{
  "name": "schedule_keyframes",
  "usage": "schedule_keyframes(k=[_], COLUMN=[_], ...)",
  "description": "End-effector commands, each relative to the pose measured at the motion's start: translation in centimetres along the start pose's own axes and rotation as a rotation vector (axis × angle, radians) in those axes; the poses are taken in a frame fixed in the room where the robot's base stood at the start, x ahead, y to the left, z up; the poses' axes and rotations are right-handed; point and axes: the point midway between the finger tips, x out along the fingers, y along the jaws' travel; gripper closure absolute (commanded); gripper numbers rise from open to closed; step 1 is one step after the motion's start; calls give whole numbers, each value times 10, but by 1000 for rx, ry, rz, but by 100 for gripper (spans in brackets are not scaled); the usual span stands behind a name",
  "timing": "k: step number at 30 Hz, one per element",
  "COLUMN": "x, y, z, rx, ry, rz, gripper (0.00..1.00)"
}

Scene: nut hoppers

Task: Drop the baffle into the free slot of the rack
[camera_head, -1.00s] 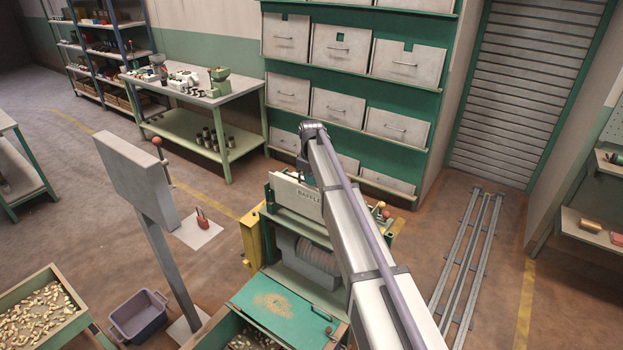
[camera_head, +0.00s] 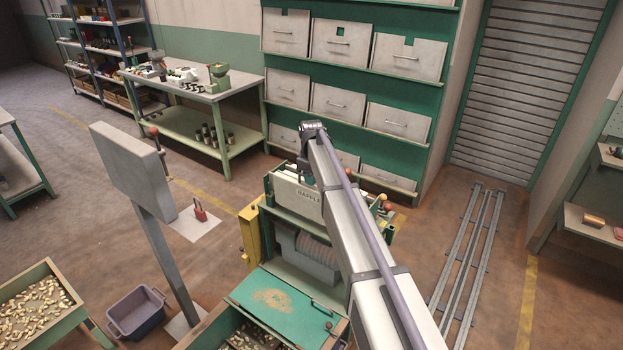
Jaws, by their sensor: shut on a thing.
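My gripper (camera_head: 304,171) hangs from the arm's far end, mostly hidden by the arm. It is shut on the baffle, whose outline is hard to make out. A pale panel (camera_head: 288,190) lettered "BAFFLE", its last letters hidden behind my arm, is right below the gripper at the top of a green frame (camera_head: 267,236). I cannot tell whether this panel is the held baffle or a fixed sign. I cannot make out the free slot; the arm covers the frame's right part.
A grey drum (camera_head: 312,252) sits inside the frame, above a green lid (camera_head: 277,305). A yellow post (camera_head: 250,233) stands at its left. A grey panel on a post (camera_head: 130,165) stands further left. Behind is a green wall unit (camera_head: 350,95) with handled grey fronts. Floor rails (camera_head: 468,250) lie right.

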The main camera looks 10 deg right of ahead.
Motion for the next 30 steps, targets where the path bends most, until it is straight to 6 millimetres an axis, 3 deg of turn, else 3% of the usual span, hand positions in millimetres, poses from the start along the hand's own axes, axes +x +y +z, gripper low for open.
schedule_keyframes(k=[12,21,22,30], x=[17,18,18,18], y=[0,0,0,0], z=[0,0,0,0], rx=[0,0,0,0], ry=[0,0,0,0], rz=[0,0,0,0], gripper=[100,100,88,62])
